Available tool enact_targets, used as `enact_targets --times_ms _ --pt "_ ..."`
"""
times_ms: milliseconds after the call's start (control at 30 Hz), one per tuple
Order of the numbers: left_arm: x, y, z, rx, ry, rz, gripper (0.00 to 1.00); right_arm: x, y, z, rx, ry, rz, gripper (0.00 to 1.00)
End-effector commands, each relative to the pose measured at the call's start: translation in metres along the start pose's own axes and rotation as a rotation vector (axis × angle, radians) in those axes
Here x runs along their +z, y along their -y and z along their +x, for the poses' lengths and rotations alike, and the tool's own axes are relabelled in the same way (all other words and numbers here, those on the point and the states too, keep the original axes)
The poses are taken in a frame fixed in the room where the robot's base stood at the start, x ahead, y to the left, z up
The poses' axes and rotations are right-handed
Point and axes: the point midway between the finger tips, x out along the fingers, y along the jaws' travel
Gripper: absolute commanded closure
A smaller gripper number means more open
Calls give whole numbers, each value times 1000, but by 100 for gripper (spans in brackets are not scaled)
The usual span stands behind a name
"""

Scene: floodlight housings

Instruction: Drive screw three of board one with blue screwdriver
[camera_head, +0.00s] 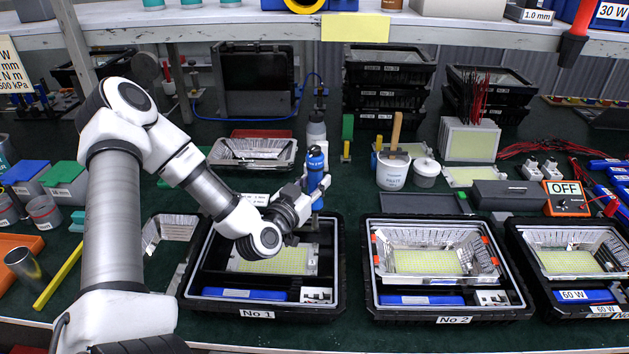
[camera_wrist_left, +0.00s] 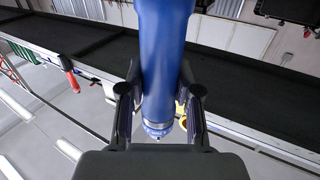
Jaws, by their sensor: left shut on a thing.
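My left gripper (camera_head: 303,196) is shut on the blue screwdriver (camera_head: 316,170) and holds it upright above the back right part of the No 1 housing (camera_head: 335,285). The screwdriver's blue body fills the space between the fingers in the left wrist view (camera_wrist_left: 164,60). Board one, a yellow-and-white LED panel (camera_head: 272,262), lies inside the No 1 housing. The arm and gripper cover part of the board, and the screws are too small to tell. I cannot tell whether the screwdriver's tip touches the board. My right gripper does not show.
The No 2 housing (camera_head: 372,310) stands to the right with a reflector and board in it; another housing (camera_head: 518,240) is at the far right. A shelf (camera_head: 200,28) spans the top.

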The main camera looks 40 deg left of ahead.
Motion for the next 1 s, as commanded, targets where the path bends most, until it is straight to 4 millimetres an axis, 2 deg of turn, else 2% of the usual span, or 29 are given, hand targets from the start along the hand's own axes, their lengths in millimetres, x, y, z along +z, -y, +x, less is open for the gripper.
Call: enact_targets --times_ms 1000 --pt "51 0 0 0 -2 0 100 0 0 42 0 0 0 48"
